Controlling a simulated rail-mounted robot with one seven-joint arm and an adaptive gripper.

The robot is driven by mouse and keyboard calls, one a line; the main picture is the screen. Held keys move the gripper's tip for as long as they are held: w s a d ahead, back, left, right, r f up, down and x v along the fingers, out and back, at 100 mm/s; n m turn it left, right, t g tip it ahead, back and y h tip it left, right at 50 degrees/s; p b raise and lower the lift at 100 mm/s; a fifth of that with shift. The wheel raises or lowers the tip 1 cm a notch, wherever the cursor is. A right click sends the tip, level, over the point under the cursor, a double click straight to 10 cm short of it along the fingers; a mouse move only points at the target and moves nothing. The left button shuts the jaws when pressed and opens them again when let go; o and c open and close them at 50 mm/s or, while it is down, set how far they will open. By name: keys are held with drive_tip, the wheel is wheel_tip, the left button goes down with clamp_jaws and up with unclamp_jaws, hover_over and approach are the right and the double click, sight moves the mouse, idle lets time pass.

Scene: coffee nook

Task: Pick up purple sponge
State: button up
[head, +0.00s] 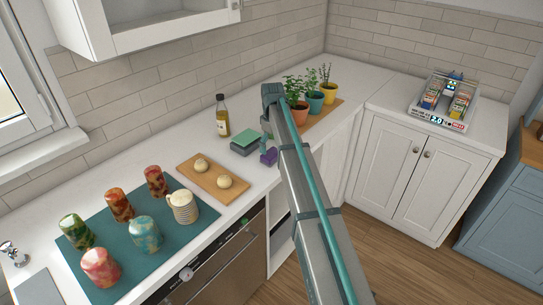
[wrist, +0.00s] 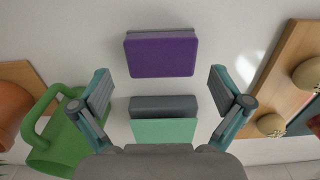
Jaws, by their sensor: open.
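The purple sponge (wrist: 160,55) lies on the white counter in the wrist view, with a thin grey edge along its top side. In the head view the sponge (head: 268,157) shows small beside my arm, partly hidden. My gripper (wrist: 160,74) is open and empty, its two fingers spread wide to the left and right. The purple sponge lies ahead of the fingertips, roughly centred between them. In the head view my gripper (head: 266,135) is above the counter near the sponge, largely hidden by the arm.
A green and grey sponge (wrist: 164,130) lies between the fingers in the wrist view. A green handled vessel (wrist: 62,135) is left; a wooden board (wrist: 283,65) with round buns is right. An oil bottle (head: 222,116) and potted plants (head: 315,100) stand nearby.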

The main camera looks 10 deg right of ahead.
sight(271, 153)
drive_tip(key=shift+a+f+p, duration=0.15)
drive_tip(key=shift+f+p, duration=0.9)
drive_tip(key=shift+f, duration=1.3)
drive_tip(key=c, duration=0.5)
